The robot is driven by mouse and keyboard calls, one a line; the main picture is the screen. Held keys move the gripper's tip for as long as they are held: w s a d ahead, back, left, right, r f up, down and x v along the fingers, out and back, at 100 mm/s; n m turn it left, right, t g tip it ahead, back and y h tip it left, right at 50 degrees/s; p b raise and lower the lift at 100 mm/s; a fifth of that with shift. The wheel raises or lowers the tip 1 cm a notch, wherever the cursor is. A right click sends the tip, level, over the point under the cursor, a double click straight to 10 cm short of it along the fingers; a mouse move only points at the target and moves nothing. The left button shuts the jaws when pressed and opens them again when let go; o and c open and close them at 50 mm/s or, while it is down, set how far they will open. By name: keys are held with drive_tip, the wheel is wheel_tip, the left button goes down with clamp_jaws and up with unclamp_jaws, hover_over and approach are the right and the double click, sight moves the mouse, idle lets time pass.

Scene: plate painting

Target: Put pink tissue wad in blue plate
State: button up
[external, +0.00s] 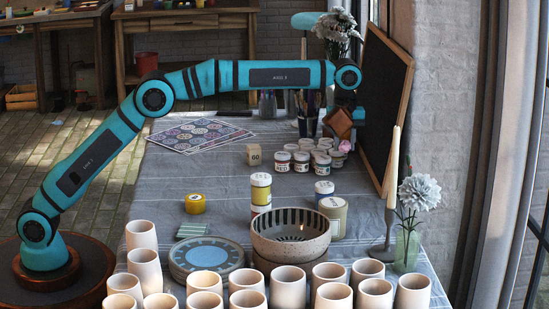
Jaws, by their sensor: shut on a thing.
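The pink tissue wad (346,147) is small and shows at the lower end of my gripper (344,141), just right of the group of small paint jars. My gripper points down at the far right part of the table and is shut on the wad. Its fingers are small and partly hard to make out here. The blue plate (207,254) lies flat near the front of the table, on top of a stack of plates, well to the left and nearer than my gripper. Its middle looks empty.
Several pale cups (288,288) line the front edge. A striped bowl (290,236) stands right of the plate. Paint jars (282,161), a yellow jar (261,190) and a wooden block (253,155) stand between. A candle holder (388,232) and blackboard (385,95) are at right.

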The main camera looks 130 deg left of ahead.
wheel_tip(320, 180, up, 9)
drive_tip(key=shift+r, duration=0.1)
drive_tip(key=w+d+m, duration=0.1)
drive_tip(key=w+d, duration=0.2)
drive_tip(key=d, duration=0.4)
drive_tip(key=w+d+r+m, duration=0.1)
drive_tip(key=w+d, duration=0.3)
drive_tip(key=d, duration=0.3)
drive_tip(key=w+d+m, duration=0.1)
drive_tip(key=w+d, duration=0.2)
drive_tip(key=d, duration=0.3)
drive_tip(key=m, duration=0.5)
hover_over(207, 265)
wheel_tip(207, 265, down, 11)
drive_tip(key=shift+d+f, duration=0.1)
drive_tip(key=shift+f, duration=2.45)
drive_tip(key=o, duration=0.9)
drive_tip(key=shift+f, duration=0.15)
drive_tip(key=shift+o, duration=0.2)
